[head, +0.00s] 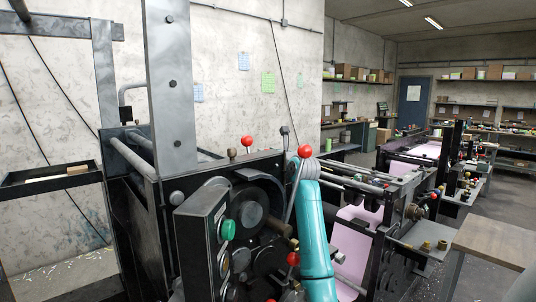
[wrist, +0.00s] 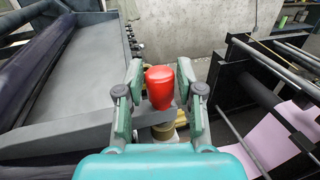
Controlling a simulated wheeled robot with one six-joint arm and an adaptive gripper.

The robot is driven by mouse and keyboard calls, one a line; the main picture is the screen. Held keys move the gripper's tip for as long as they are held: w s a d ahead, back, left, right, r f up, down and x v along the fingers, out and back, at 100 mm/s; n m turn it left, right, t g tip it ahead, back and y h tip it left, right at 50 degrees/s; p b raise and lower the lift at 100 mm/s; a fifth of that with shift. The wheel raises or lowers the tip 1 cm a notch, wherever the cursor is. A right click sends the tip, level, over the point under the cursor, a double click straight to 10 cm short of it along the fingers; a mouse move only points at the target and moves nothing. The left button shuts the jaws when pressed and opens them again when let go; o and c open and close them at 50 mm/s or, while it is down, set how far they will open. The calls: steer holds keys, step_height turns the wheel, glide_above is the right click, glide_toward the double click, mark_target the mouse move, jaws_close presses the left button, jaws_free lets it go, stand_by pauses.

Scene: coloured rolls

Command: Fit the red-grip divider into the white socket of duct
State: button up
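A red, rounded grip (wrist: 160,84) stands upright in the wrist view, between the two fingers of my gripper (wrist: 161,82). I take it for the divider's grip, but its lower part is largely hidden. My fingers are apart, with a narrow gap showing on each side of the red grip, so they do not look closed on it. A brass-coloured round part (wrist: 164,131) shows below it. In the head view my teal arm hides most of the gripper area. I cannot make out the white socket of the duct in either view.
A dark machine with a control panel (head: 204,240) and a red ball knob (head: 247,141) stands close by in the head view. Another red ball (head: 305,151) is by my arm. A wooden table (head: 495,238) is at right. In the wrist view a grey tray (wrist: 75,70) lies left.

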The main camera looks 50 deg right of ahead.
steer(key=shift+o, duration=0.7)
steer(key=v, duration=1.2)
